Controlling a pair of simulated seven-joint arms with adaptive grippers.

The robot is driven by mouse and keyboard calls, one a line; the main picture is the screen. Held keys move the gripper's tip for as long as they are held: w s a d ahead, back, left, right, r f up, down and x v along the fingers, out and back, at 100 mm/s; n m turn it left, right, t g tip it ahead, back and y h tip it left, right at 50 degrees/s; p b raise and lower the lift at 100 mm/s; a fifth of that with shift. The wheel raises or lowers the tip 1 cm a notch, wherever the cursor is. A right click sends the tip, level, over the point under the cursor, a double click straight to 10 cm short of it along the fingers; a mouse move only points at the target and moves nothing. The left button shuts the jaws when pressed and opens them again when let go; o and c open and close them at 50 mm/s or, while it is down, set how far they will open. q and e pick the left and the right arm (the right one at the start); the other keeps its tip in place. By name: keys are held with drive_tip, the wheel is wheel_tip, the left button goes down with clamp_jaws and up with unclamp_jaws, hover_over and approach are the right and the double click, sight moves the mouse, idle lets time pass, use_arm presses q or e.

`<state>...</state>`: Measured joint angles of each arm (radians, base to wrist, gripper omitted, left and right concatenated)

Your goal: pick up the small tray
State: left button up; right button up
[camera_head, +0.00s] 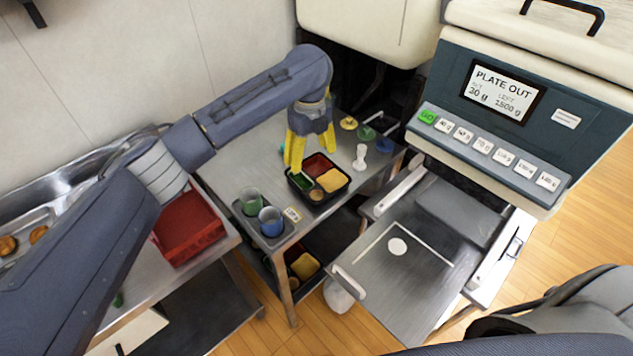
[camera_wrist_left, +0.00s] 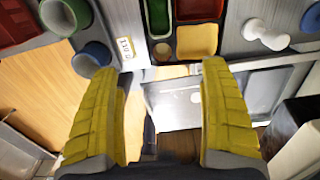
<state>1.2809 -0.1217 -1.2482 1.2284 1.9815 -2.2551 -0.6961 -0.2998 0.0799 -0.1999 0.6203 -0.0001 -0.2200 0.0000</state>
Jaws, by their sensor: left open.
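The small tray (camera_head: 340,190) is black, with red, yellow, green and brown compartments, and lies on the metal cart top. It also shows at the top of the left wrist view (camera_wrist_left: 172,49), cut off by the frame edge. My left gripper (camera_head: 311,157) points down at the tray's back left side with its yellow fingers spread and nothing between them. In the left wrist view, the open fingers (camera_wrist_left: 172,72) stand apart, with the tray beyond their tips. I cannot tell whether a finger touches the tray. My right gripper is not in view.
A green cup (camera_head: 250,201) and a blue cup (camera_head: 271,222) stand left of the tray. A white pestle-shaped piece (camera_head: 360,158) and small coloured bowls (camera_head: 366,132) stand right and behind. A red bin (camera_head: 188,235) is at left. The machine's metal platform (camera_head: 400,275) is front right.

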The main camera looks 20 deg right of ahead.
sight(311, 191)
use_arm(q)
wheel_tip(311, 191, down, 15)
drive_tip(key=shift+w+r, duration=0.1)
drive_tip(key=shift+w, duration=0.05)
idle(0.7)
drive_tip(key=c, duration=1.3)
